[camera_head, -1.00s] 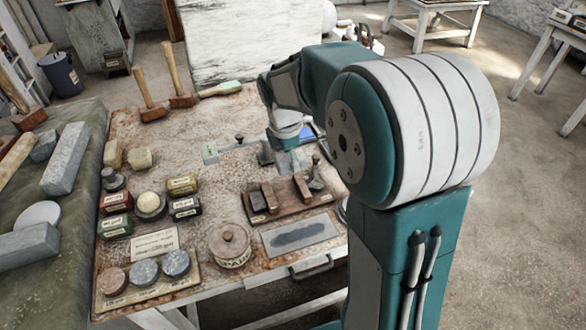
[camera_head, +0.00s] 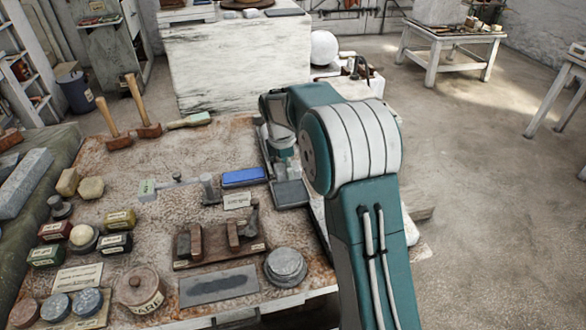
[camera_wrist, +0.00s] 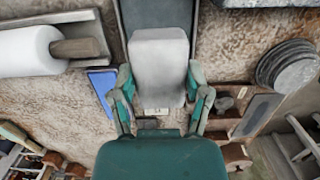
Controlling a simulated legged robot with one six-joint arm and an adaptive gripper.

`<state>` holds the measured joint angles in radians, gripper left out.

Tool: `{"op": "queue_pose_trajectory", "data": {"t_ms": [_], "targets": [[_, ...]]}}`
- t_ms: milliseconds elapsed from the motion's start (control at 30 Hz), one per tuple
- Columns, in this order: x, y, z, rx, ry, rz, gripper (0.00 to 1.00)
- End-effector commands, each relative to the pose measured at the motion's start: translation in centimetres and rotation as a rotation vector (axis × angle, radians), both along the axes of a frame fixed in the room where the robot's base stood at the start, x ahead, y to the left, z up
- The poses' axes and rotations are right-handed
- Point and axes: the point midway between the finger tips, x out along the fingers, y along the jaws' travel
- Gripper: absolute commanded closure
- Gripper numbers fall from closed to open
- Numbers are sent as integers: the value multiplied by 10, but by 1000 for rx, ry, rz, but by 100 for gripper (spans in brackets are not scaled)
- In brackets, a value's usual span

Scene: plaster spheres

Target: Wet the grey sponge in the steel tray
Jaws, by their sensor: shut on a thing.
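The grey sponge (camera_wrist: 158,52) is a pale grey block in the wrist view, upright between my fingers. My gripper (camera_wrist: 159,84) is shut on it, one teal finger on each side. The steel tray (camera_wrist: 132,12) shows as a dark grey, rimmed shape behind the sponge at the top of the wrist view. In the head view the tray (camera_head: 290,194) is at the table's right side, just below my gripper (camera_head: 281,160). The head view does not show the sponge clearly. I cannot tell whether the sponge touches the tray.
A blue block (camera_head: 244,177) lies left of the tray. A wooden rack (camera_head: 222,247), a stack of grey discs (camera_head: 285,266) and a lidded pot (camera_head: 139,289) stand nearer. Mallets (camera_head: 149,130) stand at the back left. The table's right edge is close to the tray.

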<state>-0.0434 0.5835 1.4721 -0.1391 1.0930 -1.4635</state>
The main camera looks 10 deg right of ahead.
Motion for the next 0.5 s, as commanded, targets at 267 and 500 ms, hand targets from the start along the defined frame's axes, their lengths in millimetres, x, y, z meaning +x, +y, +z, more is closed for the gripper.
{"op": "queue_pose_trajectory", "data": {"t_ms": [267, 500], "targets": [[4, 0, -6, 1, 2, 0, 76], [4, -2, -26, 2, 4, 0, 76]]}}
